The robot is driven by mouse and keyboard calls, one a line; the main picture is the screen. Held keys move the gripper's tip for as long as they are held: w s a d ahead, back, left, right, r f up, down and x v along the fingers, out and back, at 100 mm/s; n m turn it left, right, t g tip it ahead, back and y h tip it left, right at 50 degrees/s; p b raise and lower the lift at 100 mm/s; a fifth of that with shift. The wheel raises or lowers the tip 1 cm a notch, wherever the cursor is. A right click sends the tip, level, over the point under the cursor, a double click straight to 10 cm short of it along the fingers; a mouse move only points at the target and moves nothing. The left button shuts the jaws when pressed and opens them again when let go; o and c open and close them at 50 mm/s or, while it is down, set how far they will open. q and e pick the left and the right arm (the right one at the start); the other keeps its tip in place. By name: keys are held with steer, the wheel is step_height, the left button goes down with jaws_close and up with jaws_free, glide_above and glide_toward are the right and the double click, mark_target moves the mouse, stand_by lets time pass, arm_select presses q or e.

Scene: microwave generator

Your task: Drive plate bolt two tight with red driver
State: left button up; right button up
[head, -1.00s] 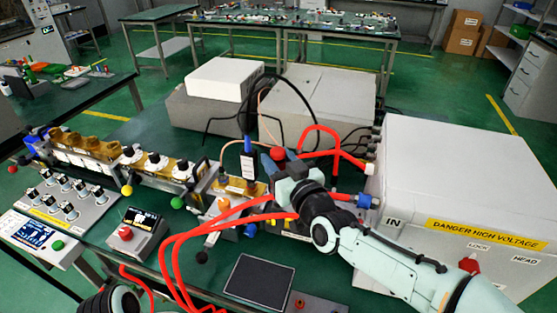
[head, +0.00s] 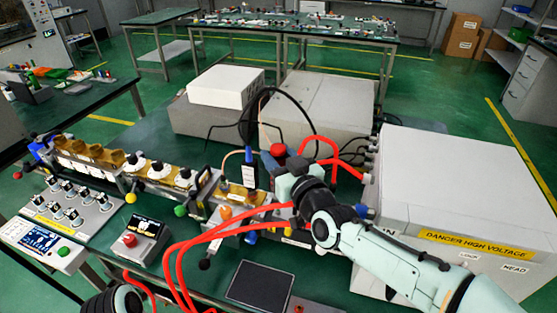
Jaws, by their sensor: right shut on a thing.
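My right gripper (head: 272,162) is over the waveguide line near the large grey cabinet. It is shut on the red driver (head: 278,150), whose round red top shows between the dark fingertips. The driver's lower end is hidden behind the gripper and the parts around it. Plate bolt two cannot be made out, so I cannot tell whether the driver touches it. Part of my left arm shows at the bottom left edge, but its gripper is out of view.
The grey high-voltage cabinet (head: 460,200) stands close on the right. Red hoses (head: 180,262) loop in front of the line. A small meter box (head: 140,240) and a dark pad (head: 261,284) lie in front. Grey boxes with a black cable stand behind.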

mark_target(278, 147)
steer(key=shift+r+p, duration=0.85)
steer(key=shift+r, duration=0.65)
steer(key=shift+r+p, duration=0.8)
steer(key=shift+r, duration=0.25)
